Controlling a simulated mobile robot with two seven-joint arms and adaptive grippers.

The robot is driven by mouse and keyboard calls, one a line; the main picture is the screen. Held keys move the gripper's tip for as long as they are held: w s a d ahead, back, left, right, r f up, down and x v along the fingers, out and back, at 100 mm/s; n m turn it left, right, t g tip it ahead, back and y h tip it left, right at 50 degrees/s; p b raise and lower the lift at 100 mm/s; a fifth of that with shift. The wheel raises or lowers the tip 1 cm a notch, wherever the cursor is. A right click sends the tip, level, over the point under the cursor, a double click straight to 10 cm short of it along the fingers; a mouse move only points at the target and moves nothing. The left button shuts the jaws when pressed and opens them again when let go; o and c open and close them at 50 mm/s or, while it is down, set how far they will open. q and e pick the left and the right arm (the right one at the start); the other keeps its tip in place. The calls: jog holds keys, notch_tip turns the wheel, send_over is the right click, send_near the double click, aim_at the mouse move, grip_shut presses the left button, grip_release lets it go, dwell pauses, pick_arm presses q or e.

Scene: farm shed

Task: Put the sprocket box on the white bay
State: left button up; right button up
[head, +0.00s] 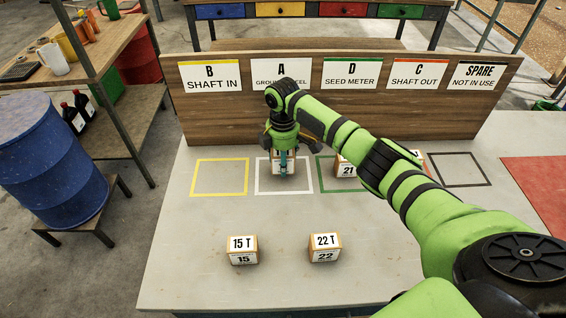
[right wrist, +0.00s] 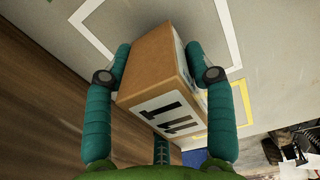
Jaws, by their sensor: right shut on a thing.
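My right gripper (head: 283,165) is shut on an orange-brown box with a white label (head: 284,168), over the far part of the white bay (head: 262,191) at sign A. The right wrist view shows this box (right wrist: 155,65) between two teal fingers, with a black number partly visible on its label. The white outline (right wrist: 232,40) shows beyond it. I cannot tell whether the box touches the table. Two similar boxes stand at the front: one marked 15 T (head: 242,250) and one marked 22 T (head: 324,248). My left gripper is not in view.
The yellow bay (head: 221,193) is empty. A box marked 21 (head: 346,170) stands in the green bay (head: 319,180). Another box (head: 417,156) is partly hidden behind my right arm. The spare bay (head: 463,184) is empty. A signboard (head: 220,122) stands behind the bays.

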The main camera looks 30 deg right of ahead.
jog(key=shift+f, duration=1)
jog(key=shift+f, duration=0.1)
jog(key=o, duration=1.3)
jog(key=shift+c, duration=0.2)
jog(key=shift+r, duration=0.35)
notch_tip(320, 180, up, 12)
jog(key=shift+f+b, duration=0.2)
jog(key=shift+b, duration=0.45)
